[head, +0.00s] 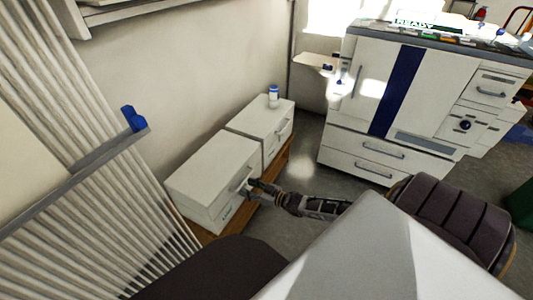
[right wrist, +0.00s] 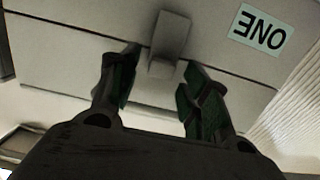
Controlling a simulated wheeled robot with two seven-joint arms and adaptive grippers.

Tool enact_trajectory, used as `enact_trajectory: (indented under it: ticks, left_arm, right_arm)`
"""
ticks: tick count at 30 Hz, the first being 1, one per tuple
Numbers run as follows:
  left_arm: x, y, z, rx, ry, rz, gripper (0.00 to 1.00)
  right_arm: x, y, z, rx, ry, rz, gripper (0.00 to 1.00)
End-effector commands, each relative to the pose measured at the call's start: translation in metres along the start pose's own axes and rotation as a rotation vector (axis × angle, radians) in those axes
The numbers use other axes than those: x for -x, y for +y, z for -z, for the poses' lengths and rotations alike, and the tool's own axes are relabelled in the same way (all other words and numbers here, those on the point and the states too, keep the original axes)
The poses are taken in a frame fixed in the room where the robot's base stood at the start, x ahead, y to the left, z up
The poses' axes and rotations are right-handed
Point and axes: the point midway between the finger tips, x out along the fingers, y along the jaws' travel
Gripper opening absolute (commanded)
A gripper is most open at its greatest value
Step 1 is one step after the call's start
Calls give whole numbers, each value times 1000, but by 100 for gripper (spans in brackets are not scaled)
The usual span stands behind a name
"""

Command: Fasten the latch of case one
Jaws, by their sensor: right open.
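Case one (head: 213,170) is a white box with a lid, the nearer of two on a low wooden bench. Its label "ONE" (right wrist: 260,30) shows upside down in the right wrist view. The grey latch (right wrist: 170,36) is on the case front, close to the seam; I cannot tell whether it is fastened. My right gripper (head: 252,184) is at the case front. In the right wrist view my right gripper (right wrist: 162,65) is open, with one dark green-padded finger on each side of the latch. No grip on it shows. My left gripper is not in view.
A second white case (head: 258,122) stands behind case one, with a small white and blue bottle (head: 273,96) on top. A large white cabinet (head: 405,95) stands at the right. A slatted white panel (head: 75,150) is at the left. Grey floor (head: 300,155) is clear between bench and cabinet.

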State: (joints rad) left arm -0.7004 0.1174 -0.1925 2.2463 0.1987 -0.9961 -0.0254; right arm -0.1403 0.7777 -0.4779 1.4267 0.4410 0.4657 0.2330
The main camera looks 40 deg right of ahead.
Motion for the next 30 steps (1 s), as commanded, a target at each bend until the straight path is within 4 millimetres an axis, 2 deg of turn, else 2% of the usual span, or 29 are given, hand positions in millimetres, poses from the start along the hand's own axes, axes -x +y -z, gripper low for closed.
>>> enact_trajectory:
  ticks: [30]
  left_arm:
    - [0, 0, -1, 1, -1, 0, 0]
  right_arm:
    - [73, 0, 0, 1, 0, 1, 46]
